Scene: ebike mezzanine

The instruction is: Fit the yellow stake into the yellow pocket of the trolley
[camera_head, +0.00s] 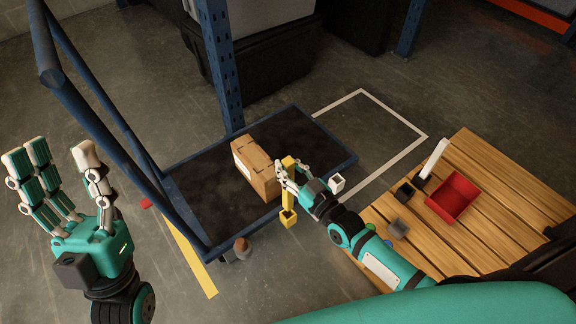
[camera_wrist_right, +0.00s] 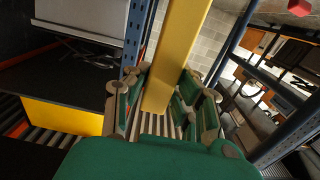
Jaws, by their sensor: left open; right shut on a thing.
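The yellow stake (camera_head: 288,199) is upright in my right gripper (camera_head: 284,175), whose fingers are closed around it. In the right wrist view, the stake (camera_wrist_right: 178,55) runs up between the green-and-tan fingers (camera_wrist_right: 160,105). The yellow pocket (camera_head: 288,219) is at the front edge of the trolley (camera_head: 205,190). The stake's lower part lines up with the pocket in the head view. I cannot tell whether its end is inside or just above it. My left gripper (camera_head: 68,185) is open and empty, fingers raised, left of the trolley.
A cardboard box (camera_head: 256,167) lies on the trolley deck behind the stake. A white pocket (camera_head: 337,183) sits at the trolley's right corner. A wooden table (camera_head: 490,230) on the right carries a red bin (camera_head: 452,196) and a white stake (camera_head: 434,157). A blue post (camera_head: 218,65) stands behind.

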